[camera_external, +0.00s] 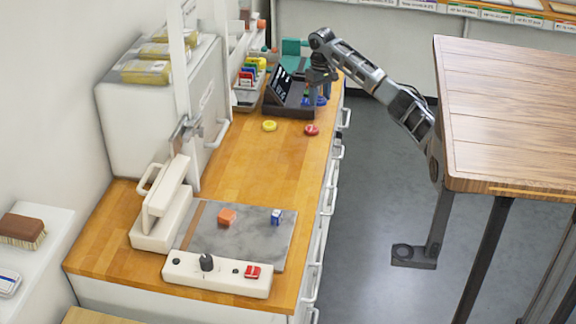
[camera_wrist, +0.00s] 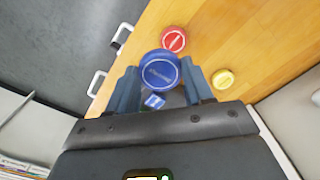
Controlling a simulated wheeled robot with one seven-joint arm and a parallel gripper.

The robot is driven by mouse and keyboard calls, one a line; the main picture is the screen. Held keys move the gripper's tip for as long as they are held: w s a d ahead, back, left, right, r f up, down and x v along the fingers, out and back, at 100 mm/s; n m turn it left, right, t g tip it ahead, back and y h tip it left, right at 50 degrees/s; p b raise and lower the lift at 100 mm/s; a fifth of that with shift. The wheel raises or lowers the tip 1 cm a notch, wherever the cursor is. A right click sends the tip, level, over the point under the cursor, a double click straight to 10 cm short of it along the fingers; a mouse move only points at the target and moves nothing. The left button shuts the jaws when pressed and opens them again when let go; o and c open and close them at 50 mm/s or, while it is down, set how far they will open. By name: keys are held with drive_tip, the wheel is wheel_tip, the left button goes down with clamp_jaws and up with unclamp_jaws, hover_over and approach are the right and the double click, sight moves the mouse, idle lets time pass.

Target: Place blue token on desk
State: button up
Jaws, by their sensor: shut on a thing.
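The blue token (camera_wrist: 160,70) is a round disc held between the two fingers of my gripper (camera_wrist: 163,84) in the wrist view. In the external view my gripper (camera_external: 318,92) points down at the far right part of the wooden desk (camera_external: 265,165), by the dark tray (camera_external: 289,111). The blue token also shows there as a small blue patch (camera_external: 321,101) at the fingertips. I cannot tell whether it touches anything below. A red token (camera_external: 312,130) and a yellow token (camera_external: 269,126) lie flat on the desk in front of the tray.
A black screen (camera_external: 281,82) stands at the tray. A small blue-and-white block (camera_wrist: 153,101) shows below the token in the wrist view. A rack of coloured items (camera_external: 249,77) is to the left. The middle of the desk is clear; a heat press (camera_external: 160,205) stands nearer.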

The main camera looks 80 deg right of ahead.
drive_tip(key=shift+s+d+f, duration=0.15)
drive_tip(key=shift+s+d, duration=0.05)
drive_tip(key=shift+d, duration=0.1)
drive_tip(key=shift+w+a+f, duration=0.1)
drive_tip(key=shift+w+f, duration=0.15)
drive_tip(key=shift+w, duration=0.05)
hover_over(289, 135)
wheel_tip(289, 135, down, 6)
drive_tip(key=shift+f+p, duration=0.2)
drive_tip(key=shift+p, duration=0.15)
drive_tip(key=shift+f, duration=2)
drive_tip(key=shift+f, duration=0.15)
drive_tip(key=o, duration=1)
wheel_tip(289, 135, up, 12)
drive_tip(key=shift+r, duration=0.2)
